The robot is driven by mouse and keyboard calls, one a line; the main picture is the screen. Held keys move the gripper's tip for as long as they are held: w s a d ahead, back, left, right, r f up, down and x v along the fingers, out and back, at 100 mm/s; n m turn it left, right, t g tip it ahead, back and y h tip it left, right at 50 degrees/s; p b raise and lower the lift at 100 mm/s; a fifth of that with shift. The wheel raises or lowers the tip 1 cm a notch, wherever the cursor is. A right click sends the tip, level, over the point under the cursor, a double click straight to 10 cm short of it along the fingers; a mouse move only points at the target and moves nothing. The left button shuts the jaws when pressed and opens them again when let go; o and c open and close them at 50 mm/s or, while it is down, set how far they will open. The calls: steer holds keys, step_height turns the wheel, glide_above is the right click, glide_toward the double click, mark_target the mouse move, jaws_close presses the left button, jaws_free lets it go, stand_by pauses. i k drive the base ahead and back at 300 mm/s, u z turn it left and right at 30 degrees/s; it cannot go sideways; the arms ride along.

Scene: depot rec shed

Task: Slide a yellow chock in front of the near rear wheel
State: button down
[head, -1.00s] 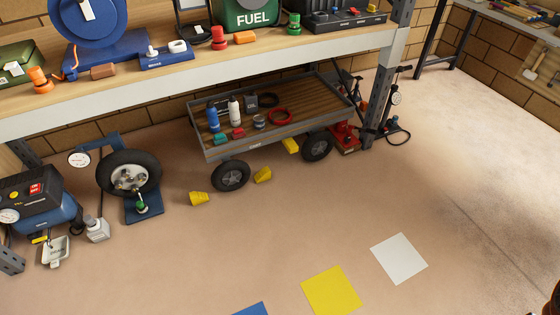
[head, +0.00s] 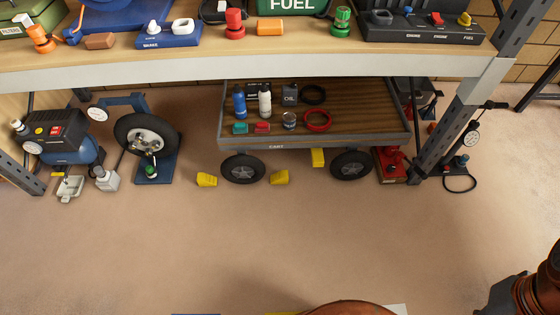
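The wooden-decked grey cart (head: 345,140) stands under the bench, with two dark wheels showing on its near side. The left near wheel (head: 243,168) has a yellow chock (head: 206,180) on the floor to its left, with a small gap. A second yellow chock (head: 279,177) lies just right of that wheel. A third yellow block (head: 318,157) shows below the cart's edge, left of the right near wheel (head: 351,165); I cannot tell whether it rests on the floor. Which end is the rear is not clear. Parts of my arm show at the bottom right; my gripper's fingers are not visible.
A bench (head: 300,70) overhangs the cart, with a grey post (head: 450,125) at its right. A wheel on a stand (head: 146,138) and a blue compressor (head: 70,145) are at left. A red jack (head: 390,165) is right of the cart.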

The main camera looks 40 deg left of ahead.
mark_target(281, 177)
steer(key=u, duration=0.7)
steer(key=i, duration=0.9)
steer(key=u, duration=1.55)
steer(key=i, duration=0.45)
steer(key=u, duration=0.3)
